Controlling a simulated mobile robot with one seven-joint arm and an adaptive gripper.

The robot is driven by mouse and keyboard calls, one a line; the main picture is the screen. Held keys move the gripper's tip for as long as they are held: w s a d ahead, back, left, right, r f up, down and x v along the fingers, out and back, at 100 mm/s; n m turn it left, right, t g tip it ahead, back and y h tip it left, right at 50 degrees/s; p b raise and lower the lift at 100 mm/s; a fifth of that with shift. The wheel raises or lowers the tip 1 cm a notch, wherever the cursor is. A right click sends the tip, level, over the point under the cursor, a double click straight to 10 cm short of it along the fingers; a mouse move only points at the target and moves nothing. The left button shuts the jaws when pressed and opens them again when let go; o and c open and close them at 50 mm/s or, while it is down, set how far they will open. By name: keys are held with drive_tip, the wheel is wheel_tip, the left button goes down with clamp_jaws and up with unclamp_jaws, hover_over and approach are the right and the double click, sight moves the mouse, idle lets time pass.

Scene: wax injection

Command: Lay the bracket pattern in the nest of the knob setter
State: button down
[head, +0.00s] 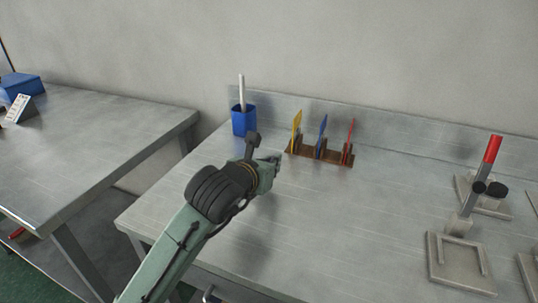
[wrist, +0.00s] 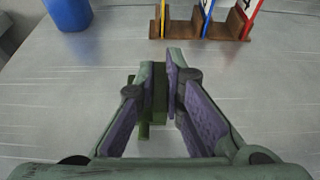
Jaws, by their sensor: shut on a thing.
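My gripper (head: 267,165) is over the middle table, left of centre in the head view. In the wrist view, its purple-padded fingers (wrist: 163,75) are shut on a dark green piece, which looks like the bracket pattern (wrist: 158,98). The fingers cover part of it, and its full shape is hard to tell; in the head view I cannot make it out. What looks like the knob setter (head: 481,190), with a red-handled lever and black head, stands at the right of the head view. A grey plate with a U-shaped raised rim, apparently its nest (head: 460,262), lies in front and looks empty.
A brown rack (head: 322,155) holds yellow, blue and red upright cards behind my gripper. A blue cup (head: 243,121) with a white rod stands left of it. Another grey fixture edge (head: 529,272) shows far right. The tabletop between my gripper and the knob setter is clear.

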drive_tip(key=w, duration=0.3)
drive_tip(key=shift+a+f+p, duration=0.1)
drive_tip(key=shift+a+p, duration=0.1)
drive_tip(key=shift+p, duration=0.15)
drive_tip(key=f, duration=0.1)
drive_tip(key=f+p, duration=0.1)
drive_tip(key=shift+w+a+f, duration=0.1)
drive_tip(key=shift+w+f, duration=0.1)
drive_tip(key=shift+f, duration=0.65)
drive_tip(key=shift+f, duration=0.2)
drive_tip(key=c, duration=1.7)
unclamp_jaws()
drive_tip(key=shift+r, duration=0.2)
drive_tip(key=shift+r+p, duration=0.2)
drive_tip(key=shift+p, duration=0.15)
drive_tip(key=b+v, duration=0.4)
drive_tip(key=v, duration=0.8)
drive_tip(key=shift+f, duration=0.2)
